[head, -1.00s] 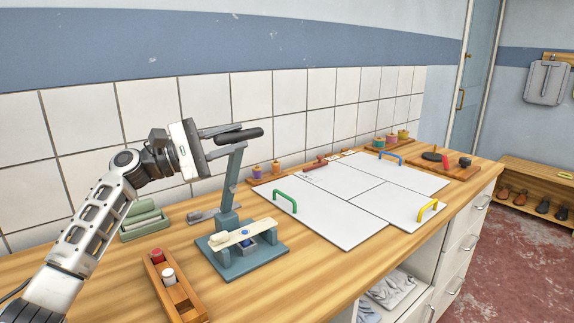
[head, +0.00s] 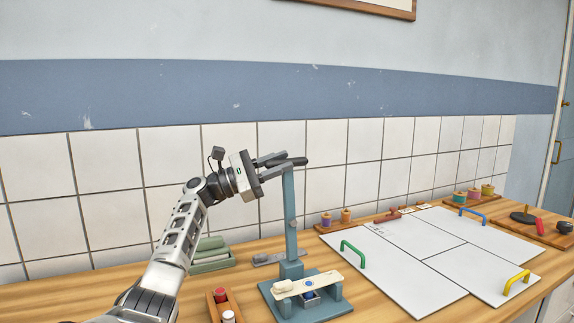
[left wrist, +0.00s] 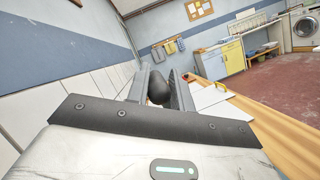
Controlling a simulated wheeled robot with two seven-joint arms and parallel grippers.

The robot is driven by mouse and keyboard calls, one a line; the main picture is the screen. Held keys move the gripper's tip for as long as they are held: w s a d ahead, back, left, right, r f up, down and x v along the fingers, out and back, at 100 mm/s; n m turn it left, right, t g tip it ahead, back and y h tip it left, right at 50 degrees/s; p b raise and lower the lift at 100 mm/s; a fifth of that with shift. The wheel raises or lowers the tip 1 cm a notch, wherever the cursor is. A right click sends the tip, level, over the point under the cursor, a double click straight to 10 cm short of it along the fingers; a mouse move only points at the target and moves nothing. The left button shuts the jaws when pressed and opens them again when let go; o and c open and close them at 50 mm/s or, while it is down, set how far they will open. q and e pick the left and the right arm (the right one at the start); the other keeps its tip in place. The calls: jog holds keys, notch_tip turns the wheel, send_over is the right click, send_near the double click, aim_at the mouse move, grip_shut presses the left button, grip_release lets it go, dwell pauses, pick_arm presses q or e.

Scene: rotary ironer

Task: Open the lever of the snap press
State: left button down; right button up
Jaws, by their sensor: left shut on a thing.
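The snap press stands on the counter, with a teal base (head: 334,309) and a pale strip (head: 306,285) lying across it. Its teal lever (head: 291,215) stands nearly upright, with a black grip (head: 297,161) at the top. My left gripper (head: 283,159) is shut on this grip, well above the base. In the left wrist view the rounded end of the black grip (left wrist: 158,90) shows between the two fingers. My right gripper is in neither view.
A wooden box with spools (head: 221,296) and a green tray (head: 210,255) stand left of the press. White boards with a green handle (head: 352,253) and a yellow handle (head: 517,283) lie to the right. The tiled wall (head: 340,170) is behind.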

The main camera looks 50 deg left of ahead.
pick_arm(q)
jog(key=shift+w+f, duration=0.1)
jog(key=shift+f, duration=0.3)
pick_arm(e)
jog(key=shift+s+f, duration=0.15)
pick_arm(q)
jog(key=c, duration=1.3)
grip_release()
jog(key=shift+r, duration=0.1)
jog(key=shift+s+a, duration=0.2)
jog(key=shift+s, duration=0.1)
jog(key=b+v, duration=0.4)
jog(key=v, duration=1.1)
jog(key=shift+b, duration=0.35)
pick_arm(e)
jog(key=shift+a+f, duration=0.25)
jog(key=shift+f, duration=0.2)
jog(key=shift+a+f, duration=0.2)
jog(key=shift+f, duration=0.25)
pick_arm(q)
jog(key=shift+a, duration=0.1)
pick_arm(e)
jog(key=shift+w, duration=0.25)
